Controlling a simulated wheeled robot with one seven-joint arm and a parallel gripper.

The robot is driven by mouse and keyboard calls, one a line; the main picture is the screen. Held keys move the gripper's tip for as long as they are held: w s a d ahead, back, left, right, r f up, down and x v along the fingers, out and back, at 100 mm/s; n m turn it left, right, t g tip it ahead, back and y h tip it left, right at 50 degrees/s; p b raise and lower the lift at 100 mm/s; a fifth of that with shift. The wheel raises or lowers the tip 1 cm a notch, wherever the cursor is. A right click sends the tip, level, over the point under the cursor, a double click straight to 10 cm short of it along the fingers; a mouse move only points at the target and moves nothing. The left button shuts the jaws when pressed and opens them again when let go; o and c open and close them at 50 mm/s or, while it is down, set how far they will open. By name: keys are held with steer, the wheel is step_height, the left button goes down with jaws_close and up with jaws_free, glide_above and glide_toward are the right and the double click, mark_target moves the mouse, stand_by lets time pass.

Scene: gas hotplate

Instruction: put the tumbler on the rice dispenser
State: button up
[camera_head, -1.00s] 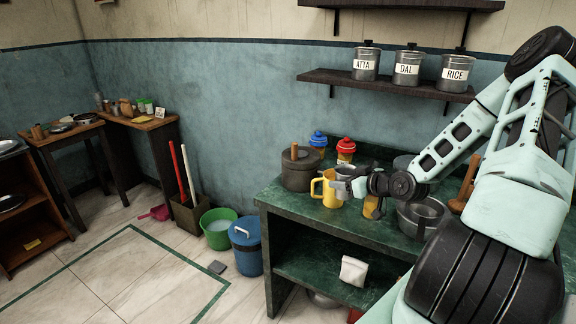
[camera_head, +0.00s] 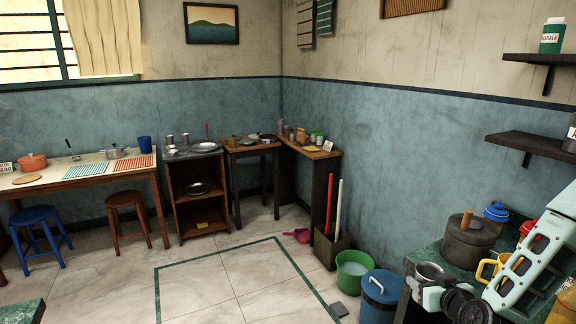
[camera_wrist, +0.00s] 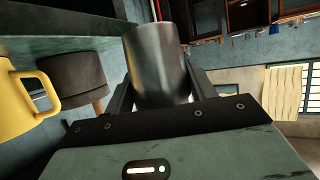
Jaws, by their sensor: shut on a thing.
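A steel tumbler (camera_head: 430,271) is held in my gripper (camera_head: 428,289) at the near end of the green counter in the head view. In the wrist view the tumbler (camera_wrist: 160,65) stands between the two fingers of my gripper (camera_wrist: 162,92), which are shut on its sides. I cannot identify a rice dispenser in the current views. The edge of a grey canister (camera_head: 571,141) shows on the wall shelf at the right, with its label out of view.
A lidded brown pot (camera_head: 469,243) and a yellow mug (camera_head: 487,268) stand close beside the gripper; the mug also shows in the wrist view (camera_wrist: 22,105). A blue bin (camera_head: 380,296) and green bucket (camera_head: 353,268) stand on the floor. The outlined floor (camera_head: 240,275) is clear.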

steer(key=s+a, duration=0.5)
steer(key=a, duration=0.1)
steer(key=shift+s+a+f, duration=0.2)
steer(key=shift+s, duration=0.15)
steer(key=shift+d, duration=0.1)
stand_by(0.6)
